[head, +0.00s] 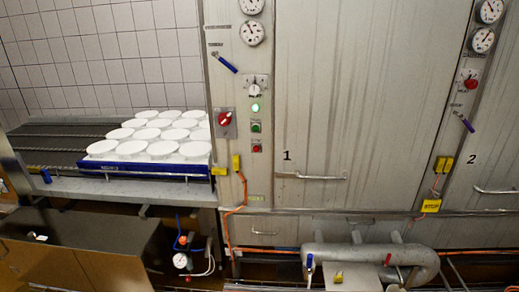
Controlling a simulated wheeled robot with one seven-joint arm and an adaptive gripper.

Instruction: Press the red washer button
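A small round red button (257,148) sits on the metal control strip left of the door marked 1. A green button (256,127) is right above it, and a lit pale-green lamp (255,107) is above that. A larger red rotary knob (225,118) on a grey plate is to the left of these. Another red knob (471,83) is on the right-hand control strip. The labels are too small to read, so I cannot tell which red control is the washer's. My gripper is not in view.
White moulds (163,150) stand in a blue-fronted tray (150,170) on the conveyor (60,145) at left. Large metal doors (370,110) fill the right. Thick grey pipes (340,254) run low in front. A blue handle (227,64) sticks out on the strip.

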